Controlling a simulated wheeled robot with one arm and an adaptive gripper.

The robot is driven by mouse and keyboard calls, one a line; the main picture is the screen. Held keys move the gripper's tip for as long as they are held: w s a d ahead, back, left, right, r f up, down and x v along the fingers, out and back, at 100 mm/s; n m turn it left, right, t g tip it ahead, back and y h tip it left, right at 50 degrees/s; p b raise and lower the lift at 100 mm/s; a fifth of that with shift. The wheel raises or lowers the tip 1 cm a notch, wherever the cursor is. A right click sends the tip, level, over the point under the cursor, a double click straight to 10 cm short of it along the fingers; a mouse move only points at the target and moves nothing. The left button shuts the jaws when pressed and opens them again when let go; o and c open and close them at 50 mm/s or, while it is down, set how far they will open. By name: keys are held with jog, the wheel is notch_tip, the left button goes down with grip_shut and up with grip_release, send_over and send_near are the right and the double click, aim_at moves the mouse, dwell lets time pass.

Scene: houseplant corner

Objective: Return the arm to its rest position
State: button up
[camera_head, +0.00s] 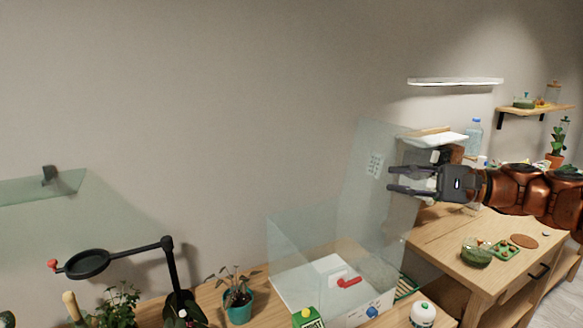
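My gripper (393,179) is at the right of the head view, at the end of my copper-coloured arm, which reaches in from the right edge. Its two dark fingers point left and are spread apart, with nothing between them. It is in the air, and in the picture it shows in front of the back of the wooden table (437,238) and beside the glass panels (357,190).
A black ring-arm stand (87,264) and a plant in a teal pot (239,309) are at lower left. A glass bowl (477,252) sits on the table. A wall shelf (537,110) is at right.

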jog(key=s+a+f+n+g+h, duration=0.3)
jog(key=s+a+f, duration=0.3)
jog(key=s+a, duration=0.25)
jog(key=s+a+f+n+g+h, duration=0.35)
jog(key=s+a+f, duration=0.25)
jog(key=s+a, duration=0.25)
jog(key=s+d+f+n+h, duration=0.1)
jog(key=s+d+f+h, duration=0.4)
jog(key=s, duration=0.5)
jog(key=s+d+f+n+g+h, duration=0.1)
jog(key=s+d+f+h, duration=0.4)
jog(key=s+d+f, duration=0.3)
notch_tip(320, 180, down, 3)
jog(key=shift+s+d+r, duration=0.1)
jog(key=shift+s+d, duration=0.25)
jog(key=shift+s, duration=0.55)
jog(key=shift+d, duration=0.1)
